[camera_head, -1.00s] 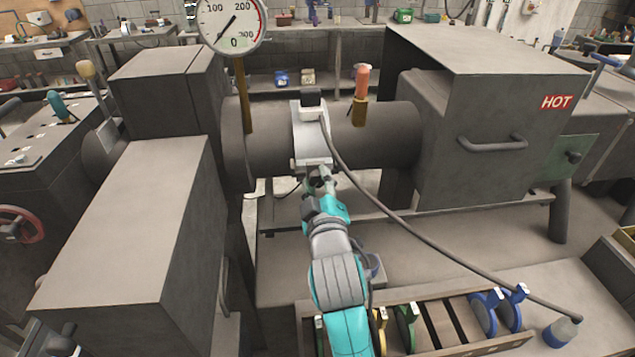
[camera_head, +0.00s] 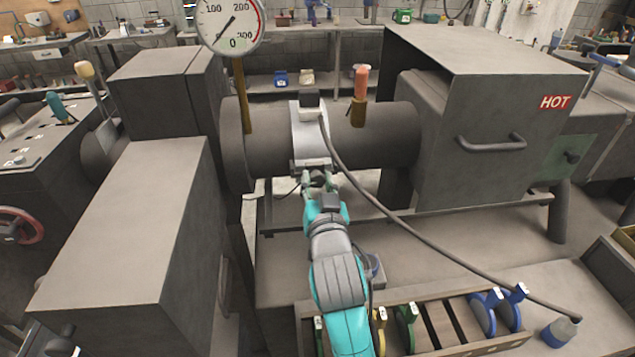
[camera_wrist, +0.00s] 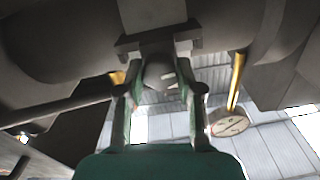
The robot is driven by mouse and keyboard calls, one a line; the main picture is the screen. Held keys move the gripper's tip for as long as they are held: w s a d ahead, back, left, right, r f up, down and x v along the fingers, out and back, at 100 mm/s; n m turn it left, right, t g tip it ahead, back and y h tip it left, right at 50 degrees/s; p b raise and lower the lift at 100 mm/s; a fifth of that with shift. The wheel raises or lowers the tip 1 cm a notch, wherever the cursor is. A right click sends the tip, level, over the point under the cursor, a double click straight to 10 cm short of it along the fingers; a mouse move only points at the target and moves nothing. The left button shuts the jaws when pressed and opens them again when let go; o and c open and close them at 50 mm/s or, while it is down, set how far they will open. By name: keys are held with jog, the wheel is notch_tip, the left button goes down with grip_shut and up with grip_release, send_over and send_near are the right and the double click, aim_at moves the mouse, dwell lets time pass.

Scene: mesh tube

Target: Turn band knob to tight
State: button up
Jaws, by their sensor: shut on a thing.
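The band (camera_head: 309,137) is a light metal strap around the dark grey horizontal tube (camera_head: 375,135), with a small dark box on top. Its knob (camera_wrist: 160,76) is a rounded grey piece below the band's clamp block in the wrist view. My gripper (camera_head: 318,184) reaches up from below at the band's lower end. In the wrist view my gripper (camera_wrist: 160,90) has one finger on each side of the knob and is shut on it. In the head view the knob is mostly hidden by the fingers. No tight or loose marking is readable.
A round gauge (camera_head: 231,22) stands left of the band. An orange-handled valve (camera_head: 361,85) rises from the tube at right. A dark cable (camera_head: 400,228) runs from the band to the lower right. A large box marked HOT (camera_head: 490,110) stands right. A rack (camera_head: 440,322) holds coloured discs below.

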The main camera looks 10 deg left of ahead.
jog(key=m, duration=0.4)
jog(key=shift+f+m, duration=0.15)
jog(key=shift+m, duration=0.15)
jog(key=m, duration=0.3)
jog(key=shift+m, duration=0.4)
jog(key=m, duration=0.7)
jog(key=shift+d+f, duration=0.1)
jog(key=m, duration=0.3)
jog(key=shift+m, duration=0.4)
jog(key=m, duration=0.3)
jog(key=shift+m, duration=0.3)
jog(key=m, duration=0.3)
jog(key=shift+m, duration=2.2)
